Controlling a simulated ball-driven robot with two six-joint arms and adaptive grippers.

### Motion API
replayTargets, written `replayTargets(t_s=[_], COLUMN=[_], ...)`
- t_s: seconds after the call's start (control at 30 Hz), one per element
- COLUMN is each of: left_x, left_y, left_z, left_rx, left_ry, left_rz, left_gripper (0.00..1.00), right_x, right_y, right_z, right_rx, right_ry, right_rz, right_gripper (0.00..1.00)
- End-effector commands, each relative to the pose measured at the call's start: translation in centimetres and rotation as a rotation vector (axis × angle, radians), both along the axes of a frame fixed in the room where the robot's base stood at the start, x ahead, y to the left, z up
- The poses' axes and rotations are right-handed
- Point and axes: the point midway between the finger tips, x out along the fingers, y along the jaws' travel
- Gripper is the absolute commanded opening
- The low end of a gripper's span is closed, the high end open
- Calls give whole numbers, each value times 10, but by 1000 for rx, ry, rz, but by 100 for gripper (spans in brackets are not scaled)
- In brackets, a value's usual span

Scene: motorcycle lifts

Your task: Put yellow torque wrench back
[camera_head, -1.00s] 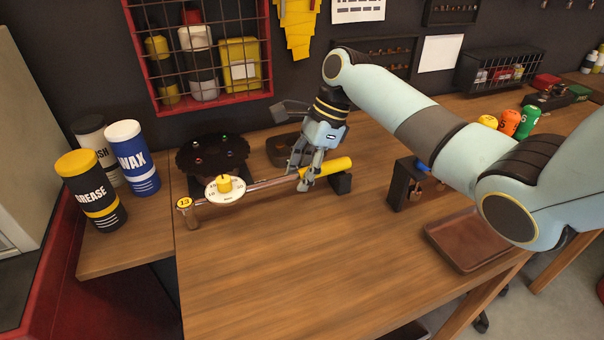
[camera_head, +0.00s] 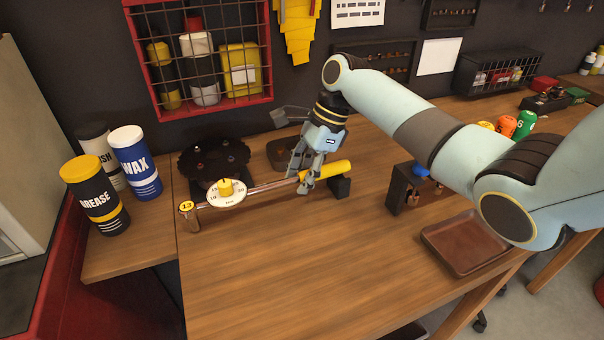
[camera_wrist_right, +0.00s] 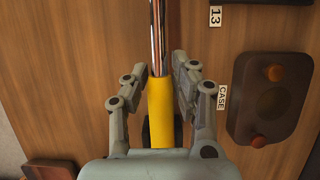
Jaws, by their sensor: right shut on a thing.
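A black support block (camera_head: 342,187) stands at the handle end. My right gripper (camera_head: 303,182) is shut on the wrench where handle meets shaft. In the right wrist view its fingers (camera_wrist_right: 160,72) flank the handle (camera_wrist_right: 160,115). Whether the wrench rests on the block or is just above it, I cannot tell. My left gripper is not in view.
Grease (camera_head: 95,197) and wax (camera_head: 135,163) canisters stand at the left. A dark round rack (camera_head: 213,160) is behind the wrench. A brown case (camera_wrist_right: 268,103) lies beside it. A brown tray (camera_head: 466,242) is at the right. The front middle of the bench is clear.

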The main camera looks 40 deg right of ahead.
Motion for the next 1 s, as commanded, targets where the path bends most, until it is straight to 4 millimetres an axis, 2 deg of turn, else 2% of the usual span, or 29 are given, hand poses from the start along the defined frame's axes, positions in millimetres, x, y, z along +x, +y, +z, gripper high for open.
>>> replayTargets(t_s=[1.0], left_x=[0], left_y=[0], left_z=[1], left_rx=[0], left_ry=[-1], left_rz=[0], left_gripper=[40], right_x=[1], right_y=[1], right_z=[-8], right_rx=[2], right_ry=[-2], right_rz=[1], right_gripper=[0])
